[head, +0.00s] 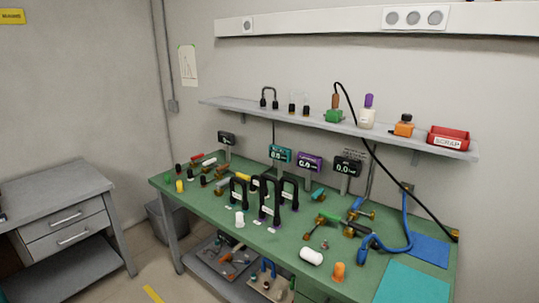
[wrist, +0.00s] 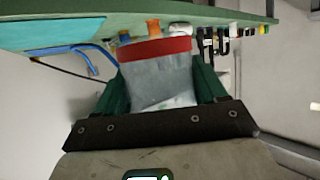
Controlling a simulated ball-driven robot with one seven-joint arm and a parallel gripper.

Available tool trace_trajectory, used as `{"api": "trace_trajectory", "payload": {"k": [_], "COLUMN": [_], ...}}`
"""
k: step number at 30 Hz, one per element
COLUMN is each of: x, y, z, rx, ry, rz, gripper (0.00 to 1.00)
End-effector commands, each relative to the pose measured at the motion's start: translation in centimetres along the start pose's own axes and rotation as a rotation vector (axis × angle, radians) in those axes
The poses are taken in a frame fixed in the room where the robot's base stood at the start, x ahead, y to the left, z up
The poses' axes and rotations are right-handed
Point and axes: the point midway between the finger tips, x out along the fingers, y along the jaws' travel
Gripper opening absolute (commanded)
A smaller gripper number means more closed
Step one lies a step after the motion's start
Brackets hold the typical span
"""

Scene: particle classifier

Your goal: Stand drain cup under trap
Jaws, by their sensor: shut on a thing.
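My gripper (wrist: 158,72) shows in the wrist view with its two dark green fingers on either side of a grey, cup-like thing (wrist: 158,82) with a red band at its far end. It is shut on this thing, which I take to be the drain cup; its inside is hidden. The bench edge lies beyond it. In the head view my gripper and the held cup do not show. Several black U-shaped pieces (head: 268,198) stand on the green bench (head: 205,214); I cannot tell which thing is the trap.
A white cylinder (head: 311,256) lies near the bench's front edge, beside an orange piece (head: 338,271). A small white piece (head: 240,219) stands farther left. Brass and green fittings and a blue hose (head: 408,232) crowd the right. A wall shelf (head: 320,122) runs above. A cyan mat (head: 412,284) looks clear.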

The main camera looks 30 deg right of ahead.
Motion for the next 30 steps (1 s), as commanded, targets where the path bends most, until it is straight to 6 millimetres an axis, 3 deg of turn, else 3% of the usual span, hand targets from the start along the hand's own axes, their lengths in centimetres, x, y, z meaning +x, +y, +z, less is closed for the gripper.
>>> {"api": "trace_trajectory", "payload": {"k": [1, 6, 12, 19, 26, 30], "x": [0.4, 0.5, -0.8, -1.8, -1.8, -1.3], "y": [-2.8, -11.0, -17.9, -21.0, -21.1, -20.8], "z": [1.2, 4.5, 7.8, 9.4, 9.4, 11.5], "rx": [-0.022, -0.09, -0.145, -0.171, -0.17, -0.171], "ry": [-0.004, 0.0, 0.008, 0.012, 0.014, 0.008], "rz": [-0.055, -0.218, -0.359, -0.424, -0.427, -0.423], "gripper": [0.35, 0.35, 0.35, 0.35, 0.35, 0.35]}}
